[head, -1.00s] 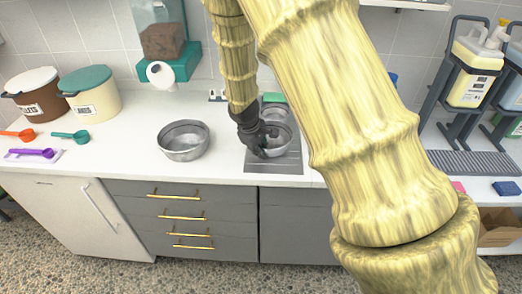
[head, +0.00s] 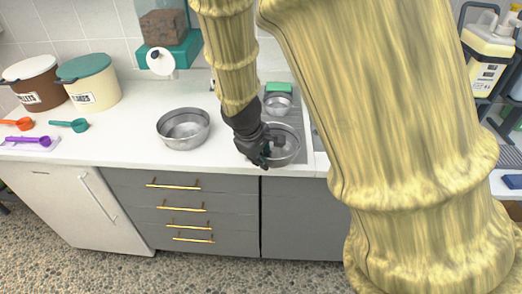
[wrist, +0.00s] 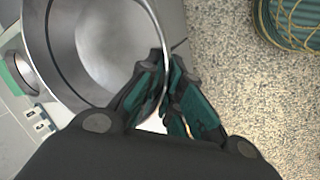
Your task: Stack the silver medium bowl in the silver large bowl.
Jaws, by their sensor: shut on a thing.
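The silver large bowl (head: 184,130) stands upright and empty on the white counter, left of my gripper in the head view. The silver medium bowl (head: 287,149) is at the front of the grey mat on the right. My gripper (head: 265,160) is at its front left rim. In the wrist view my gripper (wrist: 166,92) is shut on the rim of the medium bowl (wrist: 112,45), one finger on each side of the wall. I cannot tell whether the bowl's base touches the mat. My wrist hides part of the bowl in the head view.
A smaller silver bowl (head: 278,104) stands behind, near a green item (head: 279,87). Lidded tubs (head: 92,86) and coloured scoops (head: 70,126) are at the left. A dispenser (head: 165,48) stands behind the large bowl. Counter between the large bowl and my gripper is clear.

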